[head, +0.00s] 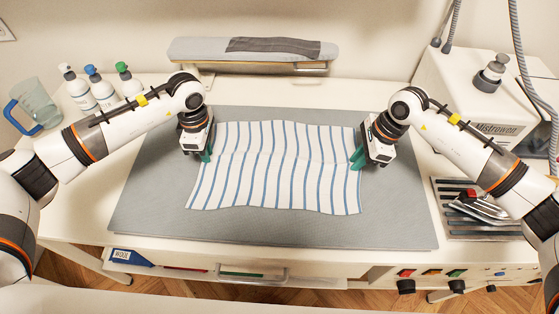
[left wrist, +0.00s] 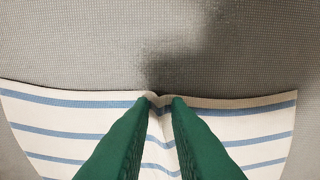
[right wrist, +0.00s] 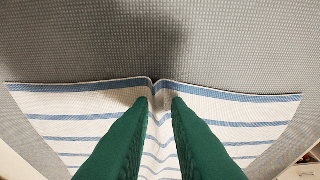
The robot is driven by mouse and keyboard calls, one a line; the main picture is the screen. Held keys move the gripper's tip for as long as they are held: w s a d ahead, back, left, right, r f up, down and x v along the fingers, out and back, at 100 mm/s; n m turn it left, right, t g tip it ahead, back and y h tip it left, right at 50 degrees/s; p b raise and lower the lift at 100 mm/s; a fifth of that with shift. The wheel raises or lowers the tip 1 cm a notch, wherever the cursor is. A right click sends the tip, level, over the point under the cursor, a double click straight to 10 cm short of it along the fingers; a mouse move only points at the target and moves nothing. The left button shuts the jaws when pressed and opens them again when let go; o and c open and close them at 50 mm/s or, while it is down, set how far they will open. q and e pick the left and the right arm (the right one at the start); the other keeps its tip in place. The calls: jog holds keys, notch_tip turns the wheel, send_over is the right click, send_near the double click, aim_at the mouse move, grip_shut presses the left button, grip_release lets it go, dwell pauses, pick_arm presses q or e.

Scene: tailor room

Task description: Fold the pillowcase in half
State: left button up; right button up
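The pillowcase (head: 275,170), white with blue stripes, lies spread nearly flat on the grey mat, its surface slightly wavy. My left gripper (head: 206,156) is at its left edge and my right gripper (head: 357,158) at its right edge, each about midway along. In the left wrist view, the green fingers (left wrist: 160,102) have the edge puckered up between their tips. In the right wrist view, the fingers (right wrist: 161,102) likewise pinch a raised crease of the opposite edge. Both grippers look shut on the cloth, close to the mat.
The grey mat (head: 150,200) has free room around the cloth. Several bottles (head: 103,92) and a clear jug (head: 38,105) stand at left. A sleeve board (head: 205,49) is behind. A white machine (head: 450,80) and a tool tray (head: 450,222) are at right.

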pick_arm(q)
grip_shut()
pick_arm(e)
grip_shut()
pick_arm(q)
jog(key=shift+r, duration=0.1)
pick_arm(e)
jog(key=shift+r, duration=0.1)
